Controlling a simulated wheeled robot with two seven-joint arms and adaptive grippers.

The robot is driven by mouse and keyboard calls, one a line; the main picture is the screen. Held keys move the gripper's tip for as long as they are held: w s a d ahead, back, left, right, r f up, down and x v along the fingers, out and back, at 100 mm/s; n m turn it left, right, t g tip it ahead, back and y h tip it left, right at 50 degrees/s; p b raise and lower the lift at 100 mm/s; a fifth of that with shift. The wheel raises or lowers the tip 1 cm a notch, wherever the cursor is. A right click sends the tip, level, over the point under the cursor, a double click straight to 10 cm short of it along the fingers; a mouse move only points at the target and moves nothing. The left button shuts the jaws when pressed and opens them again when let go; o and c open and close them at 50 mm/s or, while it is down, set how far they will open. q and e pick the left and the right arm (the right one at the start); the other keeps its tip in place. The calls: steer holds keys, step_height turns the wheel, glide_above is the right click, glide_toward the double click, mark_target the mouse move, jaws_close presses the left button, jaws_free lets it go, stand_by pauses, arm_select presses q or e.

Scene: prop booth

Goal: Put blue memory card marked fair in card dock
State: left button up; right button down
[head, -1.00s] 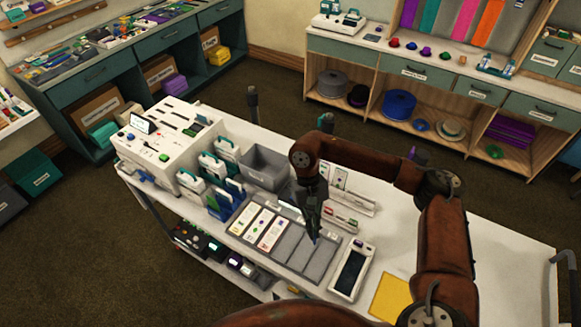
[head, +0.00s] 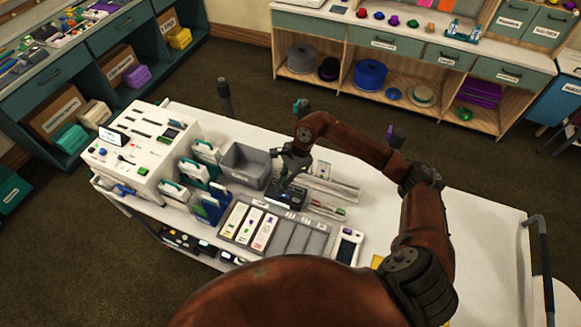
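My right gripper (head: 289,182) is over the middle of the white cart top, just above a small dark box (head: 290,200) with a lit spot. The box may be the card dock, but its label is too small to read. The fingers overlap the box's dark top, so I cannot tell whether they are open, shut or touching it. I cannot pick out the blue memory card marked fair, and anything between the fingers is too small to see. My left gripper is out of view.
A grey tray (head: 234,246) with white marked strips and empty slots lies in front of the box. A grey bin (head: 236,177), a blue holder (head: 208,208) and a white console (head: 128,163) stand to the left. A white handheld device (head: 346,247) lies to the right. The cart's right end is clear.

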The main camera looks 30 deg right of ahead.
steer(key=w+d+f+m+t, duration=0.1)
steer(key=m, duration=0.2)
steer(key=w+d+f+m+t+h, duration=0.1)
steer(key=w+d+f+m, duration=0.1)
steer(key=m, duration=0.2)
steer(key=w+d+f+m+t+p, duration=0.1)
steer(key=w+d+f+m, duration=0.1)
steer(key=m, duration=0.1)
steer(key=shift+w+d+m+t, duration=0.1)
steer(key=shift+d+m+t, duration=0.1)
steer(key=shift+m+t, duration=0.1)
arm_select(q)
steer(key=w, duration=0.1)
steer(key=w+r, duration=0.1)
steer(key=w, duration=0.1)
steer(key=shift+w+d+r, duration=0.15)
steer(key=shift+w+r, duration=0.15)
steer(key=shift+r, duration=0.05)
arm_select(e)
steer(key=shift+f, duration=0.15)
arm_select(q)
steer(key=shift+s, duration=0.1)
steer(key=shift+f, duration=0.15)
arm_select(e)
steer(key=shift+f, duration=0.15)
arm_select(q)
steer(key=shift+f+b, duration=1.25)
steer(key=shift+b, duration=0.1)
arm_select(e)
steer(key=shift+f, duration=1.3)
